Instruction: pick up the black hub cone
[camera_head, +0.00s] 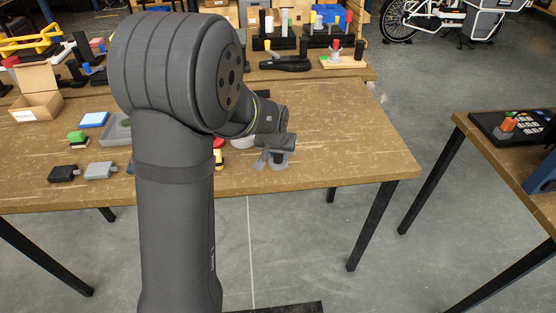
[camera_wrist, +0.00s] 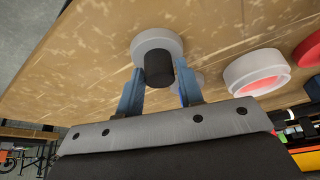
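The black hub cone (camera_wrist: 158,68) is a short dark cylinder standing on or in a pale grey round base (camera_wrist: 145,41) on the wooden table. In the head view the cone (camera_head: 278,157) is partly hidden by my gripper (camera_head: 270,154), and the grey base (camera_head: 278,167) shows below it. In the wrist view my gripper (camera_wrist: 160,80) has its two blue fingers on either side of the cone. The fingers look apart, with narrow gaps to the cone, and nothing is visibly clamped.
A white ring with a reddish inside (camera_wrist: 240,80) and a red round part (camera_wrist: 307,50) lie right of the cone in the wrist view. A cardboard box (camera_head: 37,106), blue block (camera_head: 94,120) and several small parts lie left. The tabletop (camera_head: 345,135) to the right is clear.

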